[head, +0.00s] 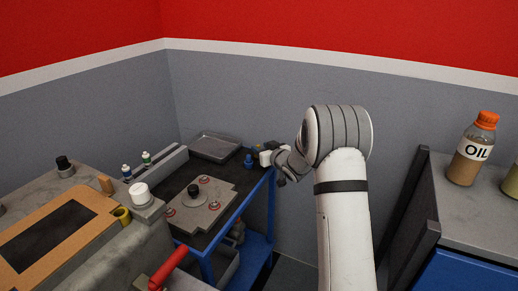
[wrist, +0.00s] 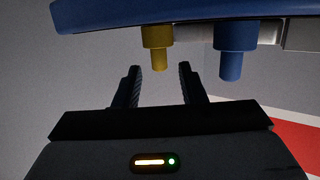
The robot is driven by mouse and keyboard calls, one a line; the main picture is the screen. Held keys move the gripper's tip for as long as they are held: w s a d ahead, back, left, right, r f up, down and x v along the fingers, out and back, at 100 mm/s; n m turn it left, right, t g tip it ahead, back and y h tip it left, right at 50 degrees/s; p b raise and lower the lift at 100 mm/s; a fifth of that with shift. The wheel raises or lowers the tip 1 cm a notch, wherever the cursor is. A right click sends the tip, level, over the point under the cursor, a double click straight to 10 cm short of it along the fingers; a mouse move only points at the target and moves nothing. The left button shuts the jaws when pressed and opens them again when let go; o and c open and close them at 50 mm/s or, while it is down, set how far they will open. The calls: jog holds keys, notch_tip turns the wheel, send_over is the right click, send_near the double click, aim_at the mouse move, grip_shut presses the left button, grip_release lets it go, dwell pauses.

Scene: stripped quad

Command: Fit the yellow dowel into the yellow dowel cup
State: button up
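In the wrist view, which looks upside down, a stepped yellow dowel (wrist: 158,42) has a wide part by the blue edge and a narrower end. My gripper (wrist: 160,78) is open, its two dark fingers apart. The dowel's narrow end is roughly in line with the gap between the fingers, with nothing gripped. In the head view, a round yellow piece (head: 122,215) at the left bench's edge looks like the yellow dowel cup. My gripper is hard to make out there, at the back right corner of the blue table.
A stepped blue piece (wrist: 231,52) stands close beside the dowel; it also shows in the head view (head: 248,161). A grey tray (head: 214,147) and a metal plate with a black knob (head: 201,205) occupy the blue table. A white-topped cylinder (head: 140,193) stands near the yellow cup.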

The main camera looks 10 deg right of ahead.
jog(key=s+d+r+m+g+h+p, duration=0.1)
jog(key=s+d+r+m+g+h, duration=0.15)
jog(key=s, duration=0.95)
jog(key=s+d+r+m+g+h, duration=0.1)
jog(key=s+d+r+g+h, duration=0.25)
jog(key=s, duration=0.85)
jog(key=s+a+f+g, duration=0.1)
jog(key=s+a+g, duration=0.2)
jog(key=s, duration=0.9)
jog(key=s+a+g, duration=0.3)
jog(key=s+g, duration=0.1)
jog(key=s, duration=0.8)
jog(key=shift+s+a+f+y, duration=0.3)
jog(key=shift+s+f, duration=0.05)
jog(key=shift+m, duration=0.25)
jog(key=shift+s+g, duration=0.1)
jog(key=shift+g, duration=0.2)
